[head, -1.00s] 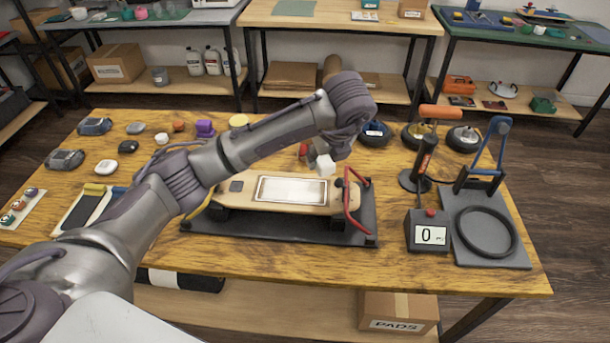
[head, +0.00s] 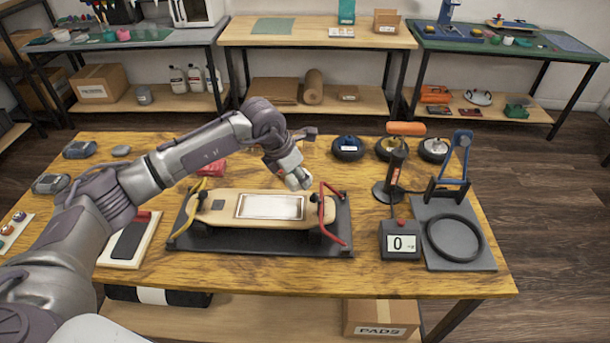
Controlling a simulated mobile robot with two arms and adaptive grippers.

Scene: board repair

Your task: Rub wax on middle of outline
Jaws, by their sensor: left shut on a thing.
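The board (head: 212,212), a light wooden deck, lies level across a dark mat, held between a yellow bar at its left and a red bar at its right. The outline (head: 270,207) is a brown-edged pale rectangle on the deck, right of its middle. My left gripper (head: 294,172) hangs over the back right part of the outline, pointing down. It is shut on a small whitish block, likely the wax (head: 299,180), mostly hidden by the fingers. The block looks above the deck; contact cannot be told. My right gripper is not in view.
The dark mat (head: 185,240) lies under the board. My left arm covers part of the table's left.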

